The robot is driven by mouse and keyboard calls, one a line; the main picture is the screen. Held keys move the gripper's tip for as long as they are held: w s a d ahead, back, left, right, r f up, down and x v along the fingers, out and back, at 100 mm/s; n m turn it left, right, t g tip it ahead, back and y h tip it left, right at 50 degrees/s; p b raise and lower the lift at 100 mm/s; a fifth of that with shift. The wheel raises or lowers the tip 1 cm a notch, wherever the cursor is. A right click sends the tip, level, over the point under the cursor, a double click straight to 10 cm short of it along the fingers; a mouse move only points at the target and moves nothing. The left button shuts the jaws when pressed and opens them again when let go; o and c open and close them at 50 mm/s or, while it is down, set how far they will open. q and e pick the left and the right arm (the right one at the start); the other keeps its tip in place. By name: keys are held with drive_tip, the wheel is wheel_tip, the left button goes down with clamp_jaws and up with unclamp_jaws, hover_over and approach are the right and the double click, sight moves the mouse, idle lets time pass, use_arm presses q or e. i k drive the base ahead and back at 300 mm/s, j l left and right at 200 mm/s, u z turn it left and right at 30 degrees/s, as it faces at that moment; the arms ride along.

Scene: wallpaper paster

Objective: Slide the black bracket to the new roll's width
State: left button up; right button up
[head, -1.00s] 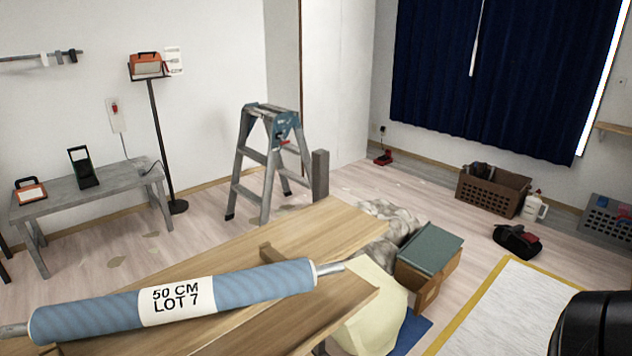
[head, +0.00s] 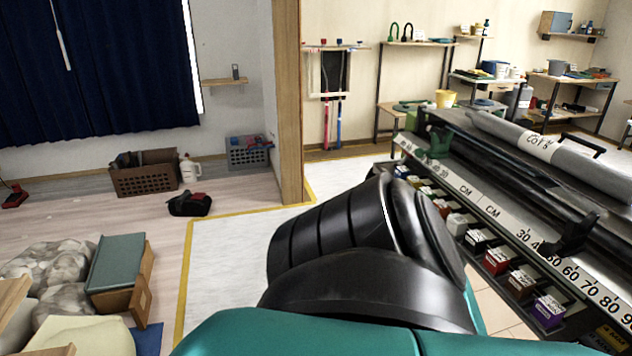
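The black bracket (head: 574,236) stands on the rail of the long paster machine (head: 478,150) at the right. It is above a white number scale (head: 550,256), near the 50 and 60 marks; the exact mark cannot be told. A green bracket (head: 434,142) sits at the machine's far left end. A grey roll (head: 585,163) with a white label lies on top of the machine; its label is too small to read fully. The blue roll marked 50 CM LOT 7 is out of view now. Neither gripper shows; my black and teal arm fills the lower middle.
Several small coloured boxes (head: 497,261) line the shelf under the scale. A brown crate (head: 143,180), a white bottle (head: 189,169) and a cardboard box (head: 138,288) stand on the floor at left.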

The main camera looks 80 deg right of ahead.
sight(573, 239)
drive_tip(key=z, duration=4)
drive_tip(key=i+j+z, duration=0.1)
drive_tip(key=i+j, duration=0.35)
drive_tip(key=i, duration=0.15)
drive_tip(key=i+j, duration=0.5)
drive_tip(key=i+l+z, duration=0.05)
drive_tip(key=i, duration=0.05)
